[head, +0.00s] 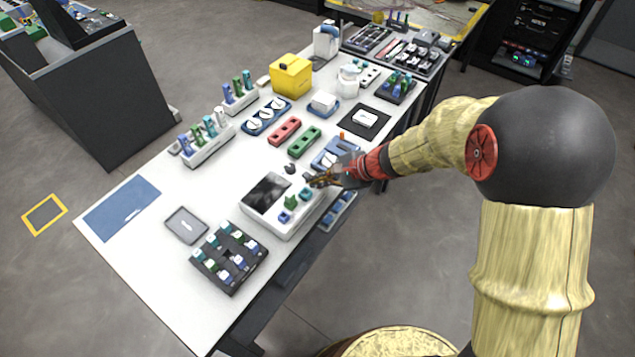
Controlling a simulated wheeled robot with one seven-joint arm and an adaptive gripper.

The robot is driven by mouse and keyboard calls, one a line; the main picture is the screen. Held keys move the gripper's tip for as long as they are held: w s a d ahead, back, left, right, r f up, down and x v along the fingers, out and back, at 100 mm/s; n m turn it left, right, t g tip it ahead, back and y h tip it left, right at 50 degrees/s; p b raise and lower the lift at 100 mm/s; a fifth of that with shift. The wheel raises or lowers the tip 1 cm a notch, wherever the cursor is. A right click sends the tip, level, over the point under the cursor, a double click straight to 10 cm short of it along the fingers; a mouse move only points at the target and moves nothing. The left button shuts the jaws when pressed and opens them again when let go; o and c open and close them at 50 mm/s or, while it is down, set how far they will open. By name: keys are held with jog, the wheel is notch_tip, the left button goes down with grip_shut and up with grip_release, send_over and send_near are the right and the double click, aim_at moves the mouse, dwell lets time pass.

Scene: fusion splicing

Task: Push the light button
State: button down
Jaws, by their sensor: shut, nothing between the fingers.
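A white box-shaped device (270,226) with a dark screen (267,192) sits near the right edge of the white table. Small teal and blue button-like parts (291,202) stand on its right side. I cannot tell which of them, if any, is the light button. My gripper (314,182) is at the far right corner of the device, close above or beside these parts. Its fingers are small in the picture and look shut and empty. I cannot tell whether they touch anything. My arm comes in from the right.
Behind the device lie a red holder (285,130) and a green holder (304,142). A black rack (230,258) with several vials and a grey tray (187,225) are at the front. A yellow box (291,75) stands farther back. The blue mat (122,208) is clear.

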aim_at(317, 190)
dwell(0.3)
jog(key=shift+r+p, duration=0.5)
jog(key=shift+r, duration=0.2)
notch_tip(317, 190, up, 6)
jog(key=p, duration=0.4)
jog(key=shift+s, duration=0.1)
dwell(0.5)
